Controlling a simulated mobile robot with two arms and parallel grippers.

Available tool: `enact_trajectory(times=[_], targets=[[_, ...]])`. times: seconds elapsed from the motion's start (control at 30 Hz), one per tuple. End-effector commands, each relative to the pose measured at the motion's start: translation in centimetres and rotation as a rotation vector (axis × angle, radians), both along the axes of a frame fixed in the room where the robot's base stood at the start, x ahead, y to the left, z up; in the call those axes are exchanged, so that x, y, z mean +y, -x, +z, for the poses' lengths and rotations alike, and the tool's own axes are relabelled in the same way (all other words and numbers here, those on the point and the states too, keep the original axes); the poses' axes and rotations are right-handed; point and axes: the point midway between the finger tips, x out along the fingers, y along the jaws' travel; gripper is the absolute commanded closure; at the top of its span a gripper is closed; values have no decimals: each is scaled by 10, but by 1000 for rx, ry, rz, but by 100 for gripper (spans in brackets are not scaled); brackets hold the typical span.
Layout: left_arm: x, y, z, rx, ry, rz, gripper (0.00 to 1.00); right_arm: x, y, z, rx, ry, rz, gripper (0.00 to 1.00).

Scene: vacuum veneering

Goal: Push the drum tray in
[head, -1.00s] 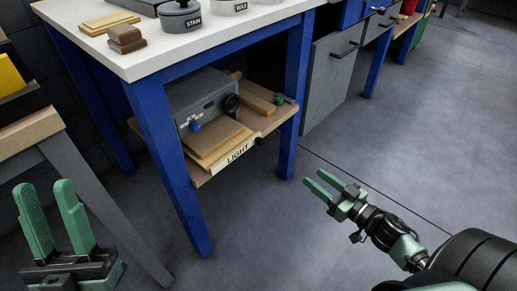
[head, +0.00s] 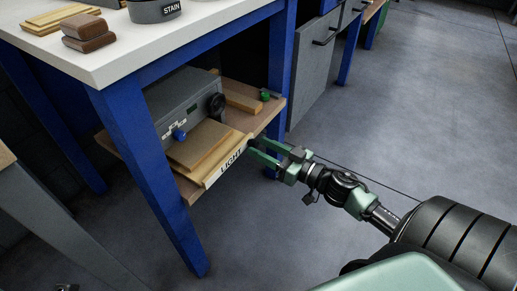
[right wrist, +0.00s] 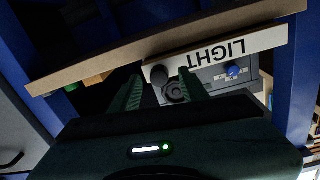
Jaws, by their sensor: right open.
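My right gripper (head: 257,150) is open at the tray's front edge, just right of the label. In the right wrist view the label (right wrist: 237,50) is upside down, and a dark round knob (right wrist: 158,74) shows between the fingers. I cannot tell whether they touch it. My left gripper's fingers are out of view.
Grey cabinets (head: 313,70) stand behind right. The floor (head: 400,130) to the right is clear.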

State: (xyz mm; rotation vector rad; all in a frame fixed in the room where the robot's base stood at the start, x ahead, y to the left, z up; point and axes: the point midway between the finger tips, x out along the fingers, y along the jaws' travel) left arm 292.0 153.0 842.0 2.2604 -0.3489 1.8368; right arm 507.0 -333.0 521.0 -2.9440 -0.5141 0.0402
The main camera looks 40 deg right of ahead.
Motion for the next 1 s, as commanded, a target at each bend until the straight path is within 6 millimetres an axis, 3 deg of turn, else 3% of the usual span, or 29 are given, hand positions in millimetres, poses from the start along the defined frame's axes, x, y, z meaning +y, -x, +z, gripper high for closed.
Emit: enact_trajectory(times=[0.13,0.4,0.43,0.6,1.0], targets=[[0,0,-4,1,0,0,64,4,-11,0,-1,0,0,55],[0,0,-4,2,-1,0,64,4,-13,0,2,-1,-2,55],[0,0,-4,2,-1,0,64,4,-13,0,2,-1,-2,58],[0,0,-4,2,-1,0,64,4,-13,0,1,-1,-2,100],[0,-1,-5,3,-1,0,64,4,-13,0,1,-1,-2,100]])
